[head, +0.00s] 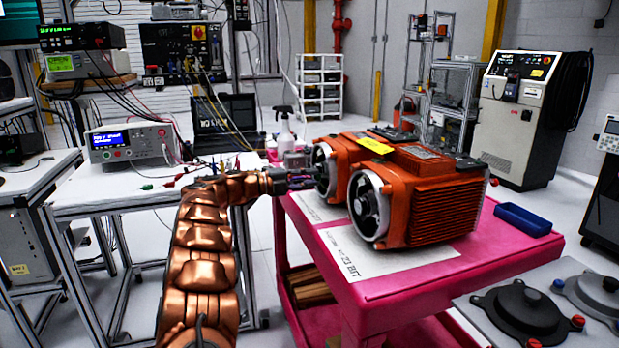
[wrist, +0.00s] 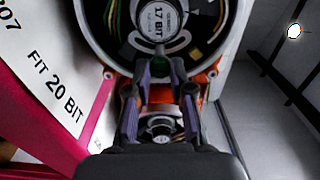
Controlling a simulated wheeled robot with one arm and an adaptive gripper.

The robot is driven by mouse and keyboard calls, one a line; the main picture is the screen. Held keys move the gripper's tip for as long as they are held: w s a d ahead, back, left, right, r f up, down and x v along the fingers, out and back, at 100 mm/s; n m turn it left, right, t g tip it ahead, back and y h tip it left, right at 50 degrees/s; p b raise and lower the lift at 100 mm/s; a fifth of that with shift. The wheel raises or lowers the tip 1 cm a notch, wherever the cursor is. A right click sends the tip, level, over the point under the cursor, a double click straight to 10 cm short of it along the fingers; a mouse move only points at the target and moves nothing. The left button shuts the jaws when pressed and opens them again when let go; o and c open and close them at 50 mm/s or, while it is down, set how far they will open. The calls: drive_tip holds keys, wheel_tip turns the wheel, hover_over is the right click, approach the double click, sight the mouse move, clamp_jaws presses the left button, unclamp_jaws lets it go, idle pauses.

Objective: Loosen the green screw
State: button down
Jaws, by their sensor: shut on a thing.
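My gripper (head: 302,180) reaches the open round end of the rear orange motor (head: 326,157) in the head view. In the wrist view my gripper's fingertips (wrist: 161,68) come together at the lower rim of the encoder (wrist: 165,22), a round part labelled "17 BIT". The green screw (wrist: 160,62) shows as a small dark green spot between the fingertips, and they are shut on it. Most of the screw is hidden by the fingers. In the head view the screw cannot be made out.
A second orange motor (head: 420,205) stands in front on the pink cart (head: 400,302). Printed sheets (head: 372,262) lie under the motors. A blue tray (head: 523,220) sits at the cart's right. A bench with instruments (head: 131,142) stands at left.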

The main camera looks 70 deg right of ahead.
drive_tip(key=c, duration=1)
unclamp_jaws()
drive_tip(key=v, duration=1.2)
